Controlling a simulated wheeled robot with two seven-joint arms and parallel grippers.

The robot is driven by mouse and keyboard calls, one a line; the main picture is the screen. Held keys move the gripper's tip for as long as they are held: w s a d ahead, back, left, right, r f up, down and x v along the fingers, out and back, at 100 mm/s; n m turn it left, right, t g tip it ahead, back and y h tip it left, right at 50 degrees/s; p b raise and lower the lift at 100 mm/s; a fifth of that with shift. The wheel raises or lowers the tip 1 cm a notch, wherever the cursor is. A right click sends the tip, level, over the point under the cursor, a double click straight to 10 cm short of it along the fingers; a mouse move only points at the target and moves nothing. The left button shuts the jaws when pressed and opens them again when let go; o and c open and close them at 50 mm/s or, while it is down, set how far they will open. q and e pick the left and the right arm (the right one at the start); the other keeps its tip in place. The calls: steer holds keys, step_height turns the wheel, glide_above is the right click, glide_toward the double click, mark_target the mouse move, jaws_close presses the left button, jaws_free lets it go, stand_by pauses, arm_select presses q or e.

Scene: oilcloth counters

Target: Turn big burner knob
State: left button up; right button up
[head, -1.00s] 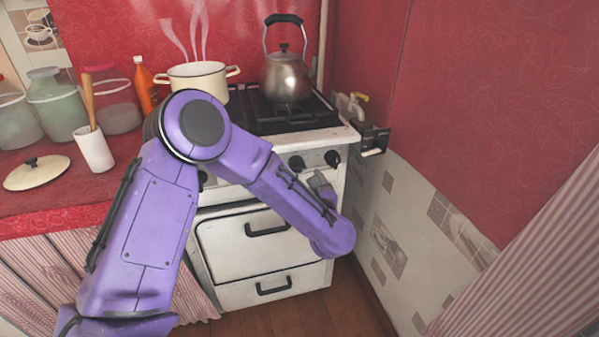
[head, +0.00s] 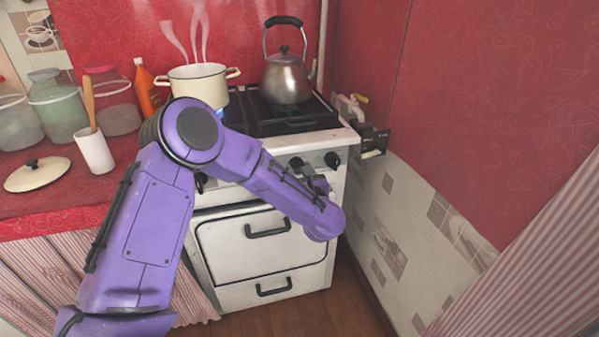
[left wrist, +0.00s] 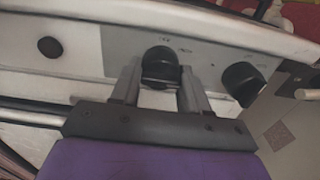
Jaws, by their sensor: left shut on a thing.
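The white stove's control panel carries dark round knobs. In the left wrist view one black knob (left wrist: 160,66) sits between the two fingers of my left gripper (left wrist: 158,88), which is shut on it. A second black knob (left wrist: 243,82) is to its right, apart from the fingers. In the head view the held knob (head: 296,163) and the right-end knob (head: 332,159) both show, with my left gripper (head: 312,178) low in front of the panel. I cannot tell from the labels which burner each knob serves. My right gripper is not in view.
A steaming cream pot (head: 198,82) and a metal kettle (head: 287,78) stand on the stove. A blue glow (head: 220,113) shows beneath the pot. A tiled wall (head: 385,240) closes in at the right. A gas pipe valve (head: 358,100) is beside the stove.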

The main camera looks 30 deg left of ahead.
arm_select(q)
steer(key=shift+m, duration=0.4)
steer(key=m, duration=0.3)
steer(key=shift+m+p, duration=0.3)
steer(key=m+p, duration=0.1)
steer(key=m, duration=0.3)
steer(key=shift+m, duration=0.4)
steer(key=o, duration=1.1)
steer(key=shift+c, duration=0.2)
